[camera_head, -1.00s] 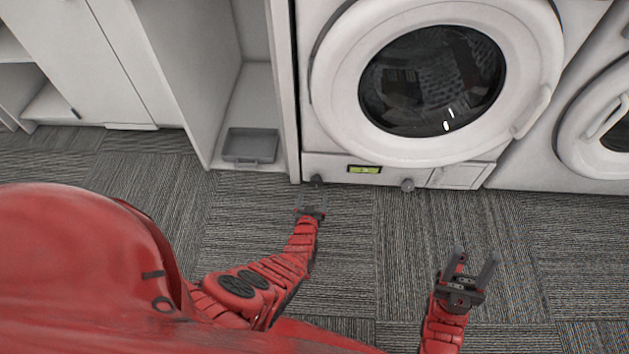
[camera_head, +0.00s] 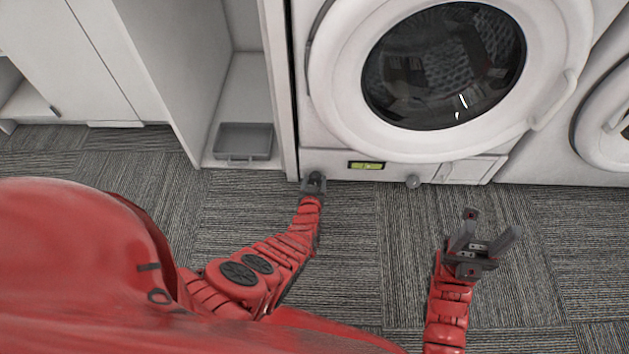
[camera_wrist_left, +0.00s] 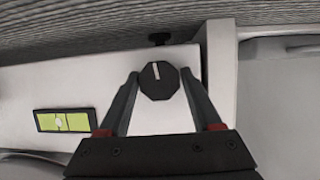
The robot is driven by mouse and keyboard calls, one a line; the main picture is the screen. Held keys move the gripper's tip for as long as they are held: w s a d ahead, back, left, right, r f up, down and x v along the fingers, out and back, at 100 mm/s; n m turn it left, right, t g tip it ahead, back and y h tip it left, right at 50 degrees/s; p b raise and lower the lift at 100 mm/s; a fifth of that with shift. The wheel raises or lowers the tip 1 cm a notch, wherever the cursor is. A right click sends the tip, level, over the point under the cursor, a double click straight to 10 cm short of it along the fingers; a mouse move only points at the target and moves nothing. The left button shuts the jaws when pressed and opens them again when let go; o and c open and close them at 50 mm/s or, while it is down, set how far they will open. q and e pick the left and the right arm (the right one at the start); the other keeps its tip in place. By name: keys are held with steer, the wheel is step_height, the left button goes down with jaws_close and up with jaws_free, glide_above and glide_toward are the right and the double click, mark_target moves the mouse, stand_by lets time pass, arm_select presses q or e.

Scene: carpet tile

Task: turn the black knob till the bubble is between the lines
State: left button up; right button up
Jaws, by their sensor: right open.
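The black knob (camera_wrist_left: 159,82) sits on the front of the white washer's lower panel, with a pale mark near upright in the left wrist view. My left gripper (camera_wrist_left: 160,74) has its two fingers apart on either side of the knob, with only narrow gaps. In the head view my left gripper (camera_head: 313,184) is at the washer's lower left corner and partly hides the knob. The green level vial (camera_wrist_left: 65,121) shows a pale bubble near its middle; its lines are too small to judge. The vial also shows in the head view (camera_head: 367,165). My right gripper (camera_head: 486,238) is open and empty.
The washer's round door (camera_head: 333,110) is above the panel. A grey foot or knob (camera_head: 412,181) is at the lower right of the vial. A grey tray (camera_head: 243,141) lies in the cabinet to the left. The carpet (camera_head: 380,250) between my arms is clear.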

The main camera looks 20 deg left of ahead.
arm_select(q)
steer(key=c, duration=0.9)
